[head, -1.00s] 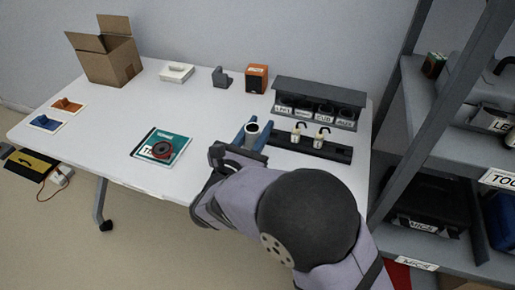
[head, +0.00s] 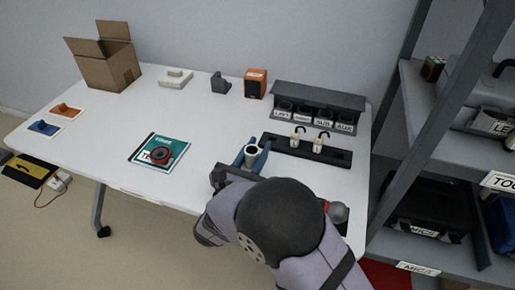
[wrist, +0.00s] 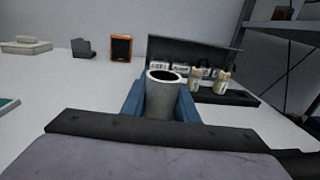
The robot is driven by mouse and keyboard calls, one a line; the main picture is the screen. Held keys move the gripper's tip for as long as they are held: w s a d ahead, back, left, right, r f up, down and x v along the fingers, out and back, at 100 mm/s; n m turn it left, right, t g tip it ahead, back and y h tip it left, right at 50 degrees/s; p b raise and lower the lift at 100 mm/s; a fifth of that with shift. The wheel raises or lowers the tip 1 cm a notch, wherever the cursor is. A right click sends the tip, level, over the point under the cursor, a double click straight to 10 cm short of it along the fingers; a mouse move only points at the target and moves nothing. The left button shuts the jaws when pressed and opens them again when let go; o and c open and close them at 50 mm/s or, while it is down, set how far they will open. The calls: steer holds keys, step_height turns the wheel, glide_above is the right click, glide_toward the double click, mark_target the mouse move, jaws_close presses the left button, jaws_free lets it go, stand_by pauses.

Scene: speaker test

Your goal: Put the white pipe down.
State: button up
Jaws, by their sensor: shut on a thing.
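The white pipe (wrist: 161,103) is an upright, open-topped tube. It also shows in the head view (head: 252,151). My gripper (head: 250,156) has blue fingers and is shut on the pipe, one finger on each side, as the wrist view (wrist: 160,110) shows. It holds the pipe over the front right part of the white table (head: 205,130). The pipe's lower end is hidden behind my wrist, so I cannot tell whether it touches the table.
A dark rail (head: 330,154) with two small pale hooked pieces (head: 308,139) lies just behind my gripper. A grey labelled rack (head: 318,106) stands behind it. A teal booklet (head: 150,163) with a red-and-black round item lies to the left. The table between is clear.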

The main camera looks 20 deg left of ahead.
steer(key=shift+f, duration=0.1)
steer(key=shift+f, duration=0.1)
steer(key=o, duration=1)
steer(key=shift+o, duration=0.2)
steer(key=shift+r, duration=0.25)
steer(key=s, duration=0.8)
steer(key=s+a, duration=0.1)
steer(key=s, duration=0.3)
